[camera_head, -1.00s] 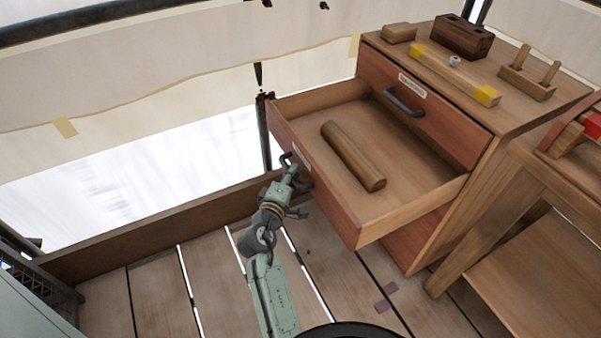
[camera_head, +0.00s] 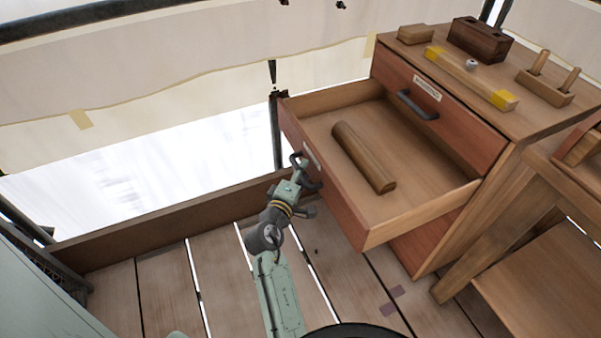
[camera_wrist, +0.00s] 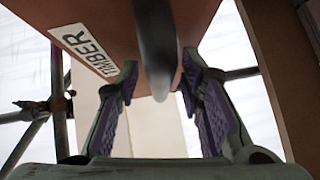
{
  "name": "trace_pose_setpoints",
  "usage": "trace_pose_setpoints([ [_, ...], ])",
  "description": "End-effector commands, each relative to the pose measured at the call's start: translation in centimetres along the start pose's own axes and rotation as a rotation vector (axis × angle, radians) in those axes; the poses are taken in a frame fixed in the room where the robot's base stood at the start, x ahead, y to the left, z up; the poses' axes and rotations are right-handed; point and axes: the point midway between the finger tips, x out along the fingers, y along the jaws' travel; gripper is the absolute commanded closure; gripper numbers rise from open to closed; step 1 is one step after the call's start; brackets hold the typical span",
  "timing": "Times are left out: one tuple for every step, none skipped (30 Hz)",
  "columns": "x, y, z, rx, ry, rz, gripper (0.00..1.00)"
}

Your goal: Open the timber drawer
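The timber drawer (camera_head: 340,205) is the upper-middle drawer of a wooden cabinet and is pulled far out. A brown wooden piece (camera_head: 362,157) lies inside it. Its dark curved handle (camera_head: 314,184) is on the front face. My gripper (camera_head: 302,172) is at this handle, outside the drawer front. In the wrist view, the "TIMBER" label (camera_wrist: 87,49) shows on the reddish front. The grey handle (camera_wrist: 158,50) sits between my two purple-padded fingers, which are spread with gaps on both sides. The head view does not clearly show any contact.
A shut drawer with a dark handle (camera_head: 417,107) is above the open one. Wooden blocks and a yellow-ended bar (camera_head: 470,78) lie on the cabinet top. A wooden bench (camera_head: 540,250) stands at right. Plank floor (camera_head: 215,280) is clear left of the drawer.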

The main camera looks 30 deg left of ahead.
Motion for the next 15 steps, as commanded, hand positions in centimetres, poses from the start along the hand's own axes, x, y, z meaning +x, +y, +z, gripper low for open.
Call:
trace_pose_setpoints([
  [0.0,0.0,0.0,0.000,0.000,-0.001,0.65],
  [-0.1,-0.1,0.0,0.000,0.000,-0.001,0.65],
  [-0.4,-0.1,0.0,-0.001,0.000,-0.001,0.65],
  [-0.7,-0.1,0.0,-0.001,0.000,-0.002,0.65],
  [-1.0,-0.1,0.0,-0.001,0.001,-0.002,0.65],
  [-1.6,-0.1,0.0,0.000,0.001,-0.002,0.65],
  [-2.0,-0.1,-0.1,0.000,0.002,-0.003,0.65],
  [-2.6,-0.2,0.0,0.000,0.002,-0.003,0.65],
  [-3.3,-0.1,-0.1,0.000,0.002,-0.002,0.65],
  [-3.9,-0.2,-0.1,0.000,0.002,-0.003,0.65],
  [-4.3,-0.1,-0.1,0.001,0.002,-0.003,0.65],
  [-5.0,-0.1,0.0,0.001,0.001,-0.003,0.65],
  [-5.5,-0.1,0.0,0.000,0.001,-0.003,0.65],
  [-5.9,-0.1,0.0,0.001,0.001,-0.002,0.65],
  [-6.4,-0.1,0.0,0.000,0.002,-0.002,0.65],
])
